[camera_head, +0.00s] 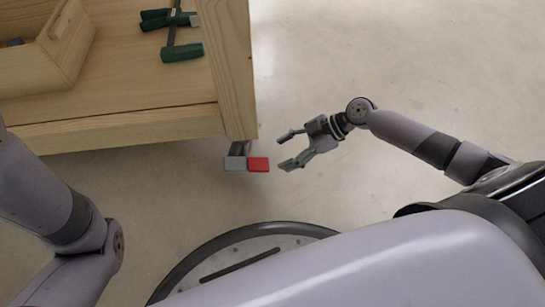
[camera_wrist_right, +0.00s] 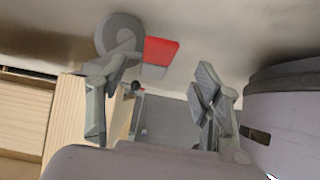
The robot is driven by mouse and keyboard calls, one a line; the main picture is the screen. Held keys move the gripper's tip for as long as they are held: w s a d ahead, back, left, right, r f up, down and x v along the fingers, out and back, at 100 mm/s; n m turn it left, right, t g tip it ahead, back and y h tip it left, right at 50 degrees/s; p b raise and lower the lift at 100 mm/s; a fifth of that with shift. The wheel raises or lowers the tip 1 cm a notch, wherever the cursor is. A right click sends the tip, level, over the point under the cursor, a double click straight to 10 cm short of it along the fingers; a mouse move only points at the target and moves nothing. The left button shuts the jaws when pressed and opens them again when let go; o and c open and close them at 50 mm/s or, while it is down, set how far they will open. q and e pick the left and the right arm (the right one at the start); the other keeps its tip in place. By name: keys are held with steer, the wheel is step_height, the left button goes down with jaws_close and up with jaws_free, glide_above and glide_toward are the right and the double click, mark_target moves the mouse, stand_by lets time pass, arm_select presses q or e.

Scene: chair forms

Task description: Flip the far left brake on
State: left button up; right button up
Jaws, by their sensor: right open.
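In the right wrist view the red pedal (camera_wrist_right: 161,51) lies beside a round grey caster wheel (camera_wrist_right: 118,35).
The wooden cart (camera_head: 120,127) fills the upper left. A green and dark clamp (camera_head: 182,52) and a wooden box (camera_head: 45,65) are on its top. The floor (camera_head: 330,60) to the right of the cart is clear.

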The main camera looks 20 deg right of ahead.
steer(key=shift+v, duration=2.3)
